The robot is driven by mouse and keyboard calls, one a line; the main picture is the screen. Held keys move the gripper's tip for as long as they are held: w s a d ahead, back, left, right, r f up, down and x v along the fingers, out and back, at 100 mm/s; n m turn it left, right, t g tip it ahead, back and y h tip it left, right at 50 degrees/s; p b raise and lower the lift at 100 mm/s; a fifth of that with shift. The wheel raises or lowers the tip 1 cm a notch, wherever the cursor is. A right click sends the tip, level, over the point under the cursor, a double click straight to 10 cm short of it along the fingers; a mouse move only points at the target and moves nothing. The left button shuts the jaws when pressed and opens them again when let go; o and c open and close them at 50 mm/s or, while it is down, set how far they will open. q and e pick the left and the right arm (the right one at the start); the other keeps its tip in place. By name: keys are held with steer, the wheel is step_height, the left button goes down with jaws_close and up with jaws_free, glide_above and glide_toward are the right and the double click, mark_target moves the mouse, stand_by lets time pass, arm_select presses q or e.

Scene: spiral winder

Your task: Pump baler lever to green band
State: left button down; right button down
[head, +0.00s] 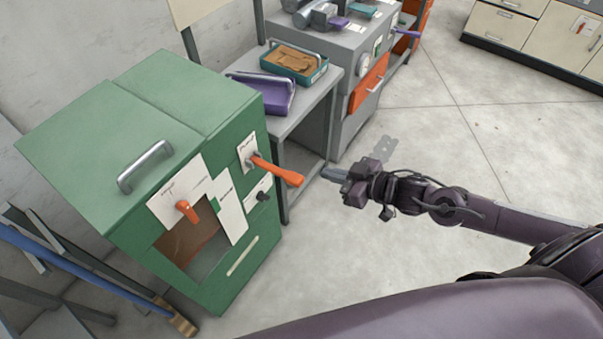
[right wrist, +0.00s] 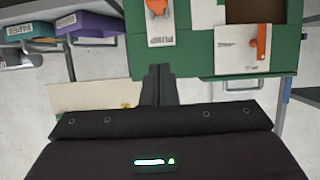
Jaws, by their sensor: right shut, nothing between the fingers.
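The green baler (head: 120,100) stands at the left. An orange lever (head: 277,172) sticks out from a white plate on its front, pointing right. The lever's plate also shows in the right wrist view (right wrist: 160,38), with part of the orange lever (right wrist: 157,7) at the top edge. My right gripper (head: 328,173) is shut and empty, a short gap to the right of the lever's tip. Its closed fingers (right wrist: 158,85) show below the plate. My left gripper is not in view.
A grey table behind the baler holds a purple tray (head: 262,95) and a teal tray (head: 297,66) with brown contents. A grey machine with an orange drawer (head: 371,84) stands beyond. Blue and grey poles lean at lower left. The floor right of the baler is clear.

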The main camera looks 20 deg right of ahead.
steer(key=p, duration=0.1)
glide_above(302, 180)
steer(key=f, duration=0.2)
steer(key=a+f, duration=0.1)
steer(key=shift+w+f, duration=0.25)
steer(key=shift+w, duration=0.1)
steer(key=f, duration=0.3)
steer(key=shift+s+d+p, duration=0.25)
steer(key=shift+s+p, duration=0.05)
steer(key=shift+p, duration=0.1)
steer(key=shift+s+d+f, duration=0.1)
steer(key=shift+d+f, duration=0.05)
steer(key=shift+f, duration=0.45)
